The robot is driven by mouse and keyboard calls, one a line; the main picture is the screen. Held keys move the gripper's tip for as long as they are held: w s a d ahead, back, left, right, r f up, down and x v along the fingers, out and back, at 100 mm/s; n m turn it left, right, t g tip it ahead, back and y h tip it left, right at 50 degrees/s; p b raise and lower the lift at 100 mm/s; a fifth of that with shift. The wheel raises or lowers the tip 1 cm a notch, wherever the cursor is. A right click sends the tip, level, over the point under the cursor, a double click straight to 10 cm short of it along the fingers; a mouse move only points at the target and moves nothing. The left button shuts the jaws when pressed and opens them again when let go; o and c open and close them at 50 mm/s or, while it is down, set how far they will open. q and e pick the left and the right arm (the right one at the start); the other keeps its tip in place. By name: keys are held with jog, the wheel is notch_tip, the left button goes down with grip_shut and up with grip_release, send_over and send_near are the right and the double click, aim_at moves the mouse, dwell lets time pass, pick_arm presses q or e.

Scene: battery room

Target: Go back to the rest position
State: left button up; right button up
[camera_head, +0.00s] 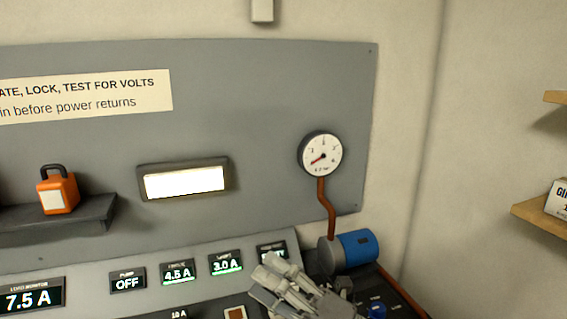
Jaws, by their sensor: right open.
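My right gripper (277,283) shows at the bottom, right of centre. It is light grey, open, and I see nothing between its fingers. It is in front of the sloping console (215,245) and covers part of its lower right end. My left gripper is not in view.
A pressure gauge (321,154) on a copper pipe (325,200) and a blue motor (357,246) are close right of my gripper. An orange padlock (58,191) stands on a dark shelf (90,213) at left. Wooden shelves (545,218) are at far right.

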jog(key=w+d+m+t+h, duration=0.3)
jog(key=d+m+t+h, duration=0.35)
jog(key=m+t, duration=0.4)
jog(key=s+d+f+m+g+h, duration=0.2)
jog(key=d+f+m+g+h, duration=0.3)
jog(key=d+f+m+h, duration=1)
jog(key=s+d+f+m+g+y, duration=0.1)
jog(key=s+f+m+g, duration=0.2)
jog(key=s+f+g, duration=0.55)
jog(key=s+f+m+g+y, duration=0.1)
jog(key=s+f+m+g, duration=0.25)
jog(key=s+f, duration=1.05)
jog(key=f, duration=1)
jog(key=s+f, duration=0.3)
jog(key=f, duration=0.9)
jog(key=s+d+f+g, duration=0.2)
jog(key=s+d+f, duration=0.1)
jog(key=s+f, duration=1.2)
jog(key=shift+s+f, duration=0.4)
jog(key=shift+s, duration=0.25)
